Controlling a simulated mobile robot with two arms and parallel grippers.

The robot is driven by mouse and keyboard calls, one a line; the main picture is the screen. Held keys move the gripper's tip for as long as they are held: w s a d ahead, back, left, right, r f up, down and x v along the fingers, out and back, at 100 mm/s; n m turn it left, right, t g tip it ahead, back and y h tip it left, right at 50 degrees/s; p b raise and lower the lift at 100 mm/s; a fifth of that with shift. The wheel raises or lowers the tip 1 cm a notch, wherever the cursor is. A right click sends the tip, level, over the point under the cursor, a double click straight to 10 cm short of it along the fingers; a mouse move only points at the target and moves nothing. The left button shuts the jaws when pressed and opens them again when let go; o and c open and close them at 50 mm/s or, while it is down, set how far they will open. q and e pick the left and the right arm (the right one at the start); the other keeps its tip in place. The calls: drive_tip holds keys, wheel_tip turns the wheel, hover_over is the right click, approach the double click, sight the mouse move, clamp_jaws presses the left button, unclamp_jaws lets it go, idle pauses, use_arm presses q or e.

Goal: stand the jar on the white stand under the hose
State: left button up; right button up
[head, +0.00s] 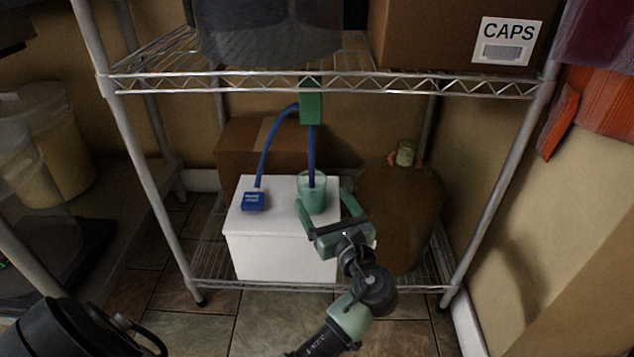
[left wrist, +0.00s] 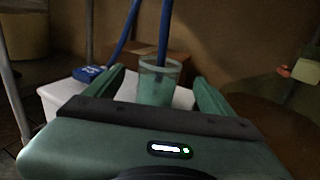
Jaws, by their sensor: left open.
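The jar (head: 312,200), a pale green see-through cup, stands upright on the white stand (head: 275,250), near its right side. The blue hose (head: 311,150) hangs from a green clamp (head: 311,103), and its lower end reaches into the jar's mouth. My left gripper (head: 321,196) is open at the jar's near side, with one finger to each side. In the left wrist view the jar (left wrist: 158,85) shows between the fingers, with a gap on both sides. My right gripper is not in view.
A blue labelled block (head: 253,200) sits on the stand's left, joined to the hose. A large brown jug (head: 400,215) stands close on the right. A cardboard box (head: 240,145) is behind. The wire shelf (head: 330,82) spans above, with a CAPS box (head: 430,35).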

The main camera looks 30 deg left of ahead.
use_arm(q)
drive_tip(key=shift+s+d, duration=0.25)
drive_tip(key=shift+d, duration=0.25)
